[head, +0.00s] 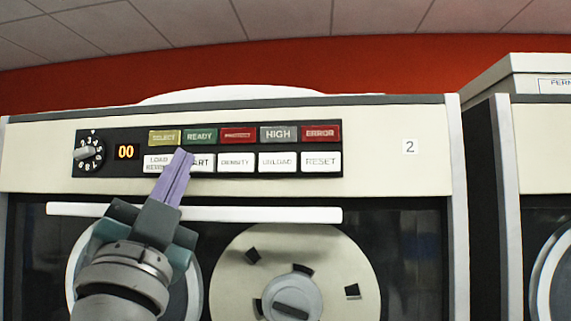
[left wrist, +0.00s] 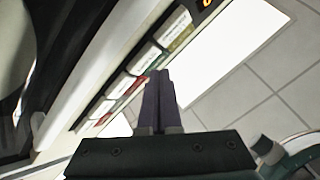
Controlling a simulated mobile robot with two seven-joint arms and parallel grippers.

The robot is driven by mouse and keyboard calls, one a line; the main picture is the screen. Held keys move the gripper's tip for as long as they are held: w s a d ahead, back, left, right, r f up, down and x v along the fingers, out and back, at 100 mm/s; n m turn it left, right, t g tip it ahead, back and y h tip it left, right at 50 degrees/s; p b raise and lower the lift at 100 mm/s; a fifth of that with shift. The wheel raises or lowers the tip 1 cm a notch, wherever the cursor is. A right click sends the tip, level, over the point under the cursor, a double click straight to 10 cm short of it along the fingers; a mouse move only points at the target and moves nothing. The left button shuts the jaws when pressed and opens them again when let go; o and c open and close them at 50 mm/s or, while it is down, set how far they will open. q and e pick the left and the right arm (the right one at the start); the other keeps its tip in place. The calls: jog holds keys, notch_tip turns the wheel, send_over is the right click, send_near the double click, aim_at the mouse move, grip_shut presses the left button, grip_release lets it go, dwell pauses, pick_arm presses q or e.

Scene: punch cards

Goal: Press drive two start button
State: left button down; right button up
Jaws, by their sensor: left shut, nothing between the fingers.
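The tape drive marked 2 (head: 410,147) faces me. Its black control panel (head: 335,173) carries two rows of buttons. The white START button (head: 205,162) is in the lower row, between LOAD REWIND (head: 156,164) and DENSITY (head: 235,162). My left gripper (head: 182,156) is shut and empty. In the head view its purple fingertips overlap START's left part and hide its first letters. I cannot tell if they touch it. In the left wrist view the shut fingers (left wrist: 158,85) point toward the panel's row of buttons. My right gripper is not in view.
The upper row has SELECT (head: 165,137), READY (head: 199,136), a red button, HIGH and ERROR. UNLOAD and RESET (head: 321,161) are at the lower right. A dial (head: 88,152) is at the left. A white bar (head: 260,214) and tape reels (head: 340,245) are below. Another cabinet (head: 545,150) stands at the right.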

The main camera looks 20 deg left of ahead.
pick_arm(q)
jog(key=shift+w, duration=0.15)
jog(key=shift+w+a, duration=0.1)
jog(key=shift+w, duration=0.2)
jog(key=shift+w+a+b, duration=0.15)
jog(key=shift+w+b, duration=0.2)
jog(key=shift+w, duration=0.15)
dwell(0.8)
jog(key=shift+s, duration=0.1)
jog(key=shift+s+d+p, duration=0.25)
jog(key=shift+s+p, duration=0.25)
jog(key=shift+s, duration=0.35)
jog(key=s+p, duration=0.1)
jog(key=s, duration=0.1)
jog(key=s+d+p, duration=0.1)
jog(key=s, duration=0.2)
jog(key=shift+d, duration=0.1)
